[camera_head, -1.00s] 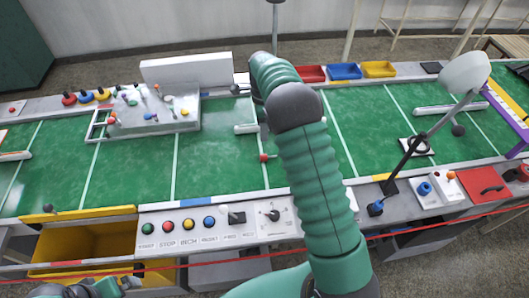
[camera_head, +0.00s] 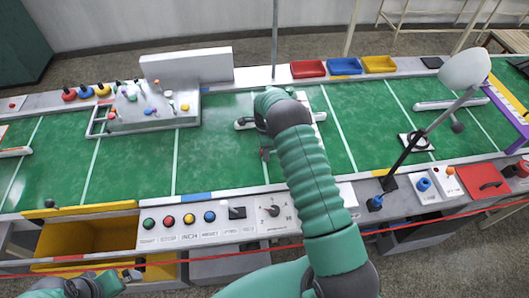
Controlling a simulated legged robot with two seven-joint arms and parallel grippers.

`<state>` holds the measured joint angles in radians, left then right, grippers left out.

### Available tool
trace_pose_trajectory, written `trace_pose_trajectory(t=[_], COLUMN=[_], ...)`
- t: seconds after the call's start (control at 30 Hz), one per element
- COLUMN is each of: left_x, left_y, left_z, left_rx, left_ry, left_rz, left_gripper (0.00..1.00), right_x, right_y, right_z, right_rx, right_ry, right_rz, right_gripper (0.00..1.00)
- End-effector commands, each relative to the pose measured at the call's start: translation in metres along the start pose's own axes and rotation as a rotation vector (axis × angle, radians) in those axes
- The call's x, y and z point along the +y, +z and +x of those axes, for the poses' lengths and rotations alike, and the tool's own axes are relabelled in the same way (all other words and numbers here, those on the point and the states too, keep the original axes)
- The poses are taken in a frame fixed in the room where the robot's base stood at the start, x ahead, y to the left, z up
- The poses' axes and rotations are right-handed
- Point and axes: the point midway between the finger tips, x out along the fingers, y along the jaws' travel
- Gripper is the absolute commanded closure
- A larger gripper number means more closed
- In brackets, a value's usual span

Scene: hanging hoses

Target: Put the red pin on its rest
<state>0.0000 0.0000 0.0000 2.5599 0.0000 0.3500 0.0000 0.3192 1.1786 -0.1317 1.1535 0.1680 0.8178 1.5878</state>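A small dark piece with a reddish tint (camera_head: 265,154) shows just left of my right forearm, over the green table top. I cannot tell whether it is the red pin or part of my gripper. My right arm reaches up from the bottom and bends down at the wrist; its fingers are mostly hidden, so their opening is unclear. A white bar (camera_head: 242,125) lies behind the wrist, partly covered. I cannot identify the rest for certain. My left gripper (camera_head: 128,276) is low at the left, by the yellow bin, too small to read.
A grey box with coloured knobs (camera_head: 153,117) stands at the back left. Red (camera_head: 307,69), blue (camera_head: 344,67) and yellow trays (camera_head: 379,64) line the back edge. A lamp (camera_head: 465,70) leans on the right. A button panel (camera_head: 190,228) lies in front. A red line crosses the front.

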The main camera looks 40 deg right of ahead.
Motion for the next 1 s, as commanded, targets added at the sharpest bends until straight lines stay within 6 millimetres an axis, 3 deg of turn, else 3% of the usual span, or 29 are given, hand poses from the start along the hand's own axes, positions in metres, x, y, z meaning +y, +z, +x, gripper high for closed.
trace_pose_trajectory(t=[0.13, 0.5, 0.87, 1.0], left_x=[0.000, 0.000, 0.000, 0.000], left_y=[0.000, 0.000, 0.000, 0.001], left_z=[0.000, 0.000, 0.001, 0.002], left_rx=[0.000, 0.000, 0.000, 0.000], left_ry=[0.000, 0.000, 0.000, 0.000], left_rz=[0.000, 0.000, 0.000, 0.000], left_gripper=[0.00, 0.00, 0.00, 0.00], right_x=[0.000, 0.000, 0.000, -0.001], right_y=[0.000, 0.000, 0.000, 0.000], right_z=[-0.001, -0.001, -0.002, -0.012], right_rx=[0.000, 0.000, 0.000, 0.000], right_ry=[0.000, 0.000, 0.000, -0.002], right_rz=[0.000, 0.000, 0.000, 0.000], right_gripper=[0.51, 0.99, 1.00, 1.00])
